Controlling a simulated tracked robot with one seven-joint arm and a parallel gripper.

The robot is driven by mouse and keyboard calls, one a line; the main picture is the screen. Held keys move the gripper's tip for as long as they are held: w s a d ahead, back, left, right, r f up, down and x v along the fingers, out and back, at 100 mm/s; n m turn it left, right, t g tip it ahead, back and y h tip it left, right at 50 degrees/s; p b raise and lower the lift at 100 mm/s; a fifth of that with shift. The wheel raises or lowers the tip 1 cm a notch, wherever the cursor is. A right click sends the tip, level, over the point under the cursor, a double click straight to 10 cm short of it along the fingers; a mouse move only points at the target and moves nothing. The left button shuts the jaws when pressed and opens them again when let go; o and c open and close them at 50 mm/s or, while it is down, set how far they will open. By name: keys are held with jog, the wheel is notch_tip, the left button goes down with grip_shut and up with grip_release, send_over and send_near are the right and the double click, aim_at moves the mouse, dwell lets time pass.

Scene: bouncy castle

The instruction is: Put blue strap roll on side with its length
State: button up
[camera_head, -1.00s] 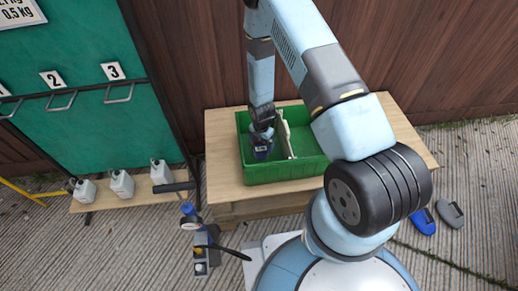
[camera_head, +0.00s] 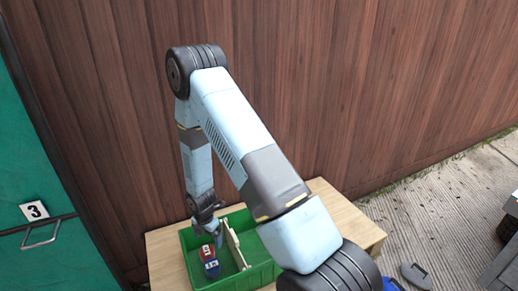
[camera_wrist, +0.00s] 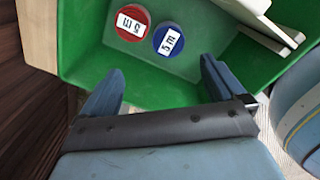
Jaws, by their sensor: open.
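The blue strap roll (camera_head: 212,268) lies in the left compartment of the green crate (camera_head: 262,272), with its white label facing up. In the wrist view the blue roll (camera_wrist: 168,39) reads "5 m" and lies right beside a red roll (camera_wrist: 132,22), whose label is upside down and hard to read. The red roll also shows in the head view (camera_head: 207,252). My gripper (camera_wrist: 160,70) is open and empty, above the compartment. Its fingers are spread wide apart and both rolls lie beyond the fingertips.
A pale divider (camera_head: 235,245) splits the crate. The crate stands on a wooden table (camera_head: 345,225) against a brown plank wall (camera_head: 300,80). Grey and blue objects lie on the floor at lower right.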

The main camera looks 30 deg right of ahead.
jog(key=s+d+r+m+t, duration=0.15)
jog(key=r+m, duration=0.25)
jog(key=r, duration=0.7)
jog(key=d+r+m, duration=0.3)
jog(key=r+m, duration=0.1)
jog(key=r, duration=0.7)
jog(key=d+r+m+t, duration=0.1)
jog(key=d+r+m, duration=0.15)
jog(key=r, duration=0.85)
jog(key=s+d+r+m+t, duration=0.1)
jog(key=s+d+r+m, duration=0.1)
jog(key=s+r+m, duration=0.5)
jog(key=s+d+r+m+t, duration=0.1)
jog(key=s+d+r+m, duration=0.1)
jog(key=s+r+m, duration=0.6)
jog(key=s+r, duration=0.5)
jog(key=s, duration=0.5)
jog(key=shift+r+t, duration=0.2)
jog(key=shift+t, duration=0.15)
